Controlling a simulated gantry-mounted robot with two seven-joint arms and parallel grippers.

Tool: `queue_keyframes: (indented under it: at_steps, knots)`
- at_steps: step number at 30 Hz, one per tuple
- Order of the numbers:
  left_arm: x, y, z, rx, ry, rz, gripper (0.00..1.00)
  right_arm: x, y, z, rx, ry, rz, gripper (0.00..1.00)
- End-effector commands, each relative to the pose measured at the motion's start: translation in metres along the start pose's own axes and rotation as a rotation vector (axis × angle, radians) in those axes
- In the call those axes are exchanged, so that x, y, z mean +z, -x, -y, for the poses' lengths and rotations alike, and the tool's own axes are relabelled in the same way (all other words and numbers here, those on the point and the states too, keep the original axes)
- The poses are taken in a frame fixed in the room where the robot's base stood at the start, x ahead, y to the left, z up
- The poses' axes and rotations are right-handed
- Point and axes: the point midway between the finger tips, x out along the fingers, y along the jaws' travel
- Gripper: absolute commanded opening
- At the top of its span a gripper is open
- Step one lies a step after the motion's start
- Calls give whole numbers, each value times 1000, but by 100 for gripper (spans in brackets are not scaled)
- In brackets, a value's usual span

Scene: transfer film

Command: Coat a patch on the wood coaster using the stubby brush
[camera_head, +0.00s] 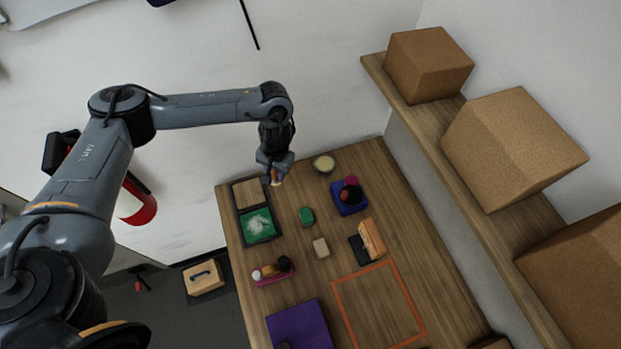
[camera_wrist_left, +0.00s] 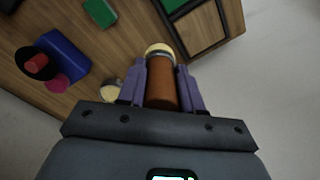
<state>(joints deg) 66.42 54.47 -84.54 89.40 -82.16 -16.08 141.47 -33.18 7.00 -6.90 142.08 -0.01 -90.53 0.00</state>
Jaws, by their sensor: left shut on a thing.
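My left gripper (camera_head: 275,178) is shut on the stubby brush, which has a brown cylindrical handle (camera_wrist_left: 162,88) and a cream end (camera_wrist_left: 160,49) in the left wrist view. The gripper is over the back left part of the table, beside the wood coaster (camera_head: 251,194), a light square piece in a dark frame. The same piece shows at the top of the left wrist view (camera_wrist_left: 197,30). The brush looks apart from the coaster; its exact height is unclear. Just in front of the coaster is a green pad (camera_head: 250,223) with a whitish smear. My right gripper is not in view.
A round bowl (camera_head: 323,163) with pale contents stands right of the gripper. The orange outlined area (camera_head: 375,305) is clear.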

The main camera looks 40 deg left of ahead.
Motion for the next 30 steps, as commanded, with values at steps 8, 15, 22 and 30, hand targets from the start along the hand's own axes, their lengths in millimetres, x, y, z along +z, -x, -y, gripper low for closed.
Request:
queue_keyframes:
  at_steps: [8,15,22,30]
  knots:
    - [23,-28,65,49,96,2,4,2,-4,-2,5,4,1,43]
    - [41,-47,80,97,112,-11,4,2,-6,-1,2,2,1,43]
    - [42,-58,78,117,111,-18,4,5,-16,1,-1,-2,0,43]
    - [41,-80,75,116,111,-18,4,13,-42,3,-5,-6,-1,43]
